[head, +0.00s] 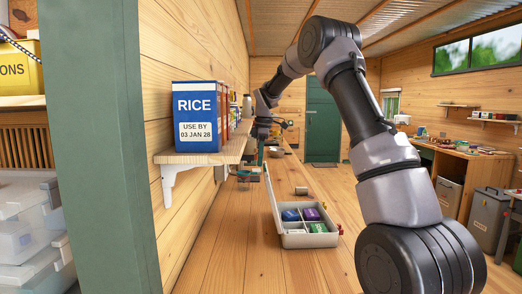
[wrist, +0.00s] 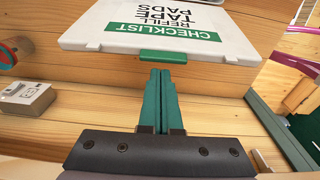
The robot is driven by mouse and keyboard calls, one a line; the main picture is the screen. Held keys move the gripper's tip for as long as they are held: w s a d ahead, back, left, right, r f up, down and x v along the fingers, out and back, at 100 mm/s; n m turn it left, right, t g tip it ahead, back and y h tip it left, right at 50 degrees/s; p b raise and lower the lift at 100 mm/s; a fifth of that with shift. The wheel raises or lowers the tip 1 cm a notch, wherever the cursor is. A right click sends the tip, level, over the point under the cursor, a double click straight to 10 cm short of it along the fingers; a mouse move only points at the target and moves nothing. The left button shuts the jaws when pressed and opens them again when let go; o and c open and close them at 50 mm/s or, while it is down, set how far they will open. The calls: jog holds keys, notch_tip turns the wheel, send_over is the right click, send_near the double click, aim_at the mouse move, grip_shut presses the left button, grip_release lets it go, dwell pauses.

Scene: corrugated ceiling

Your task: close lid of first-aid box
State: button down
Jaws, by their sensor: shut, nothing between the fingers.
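The first-aid box (head: 309,240) is a pale grey case on the wooden counter. It is open, and blue, purple and green packs show in its compartments. Its lid (head: 272,200) stands up along the box's left side, seen nearly edge-on. In the wrist view the white lid (wrist: 100,35) carries a green-and-white checklist label and a green latch (wrist: 164,56) on its near edge. My gripper (wrist: 162,73) has teal fingers pressed together, empty, just short of the latch. I cannot tell whether they touch. In the head view my gripper (head: 261,156) is near the lid's top, partly hidden.
A wall shelf (head: 190,157) holding a blue rice box (head: 197,116) is close to my gripper on the left. A small can (head: 301,191) stands behind the first-aid box. A grey block-like object (wrist: 27,98) sits left in the wrist view. The near counter is clear.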

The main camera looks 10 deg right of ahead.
jog(key=shift+f, duration=0.4)
jog(key=shift+d, duration=0.1)
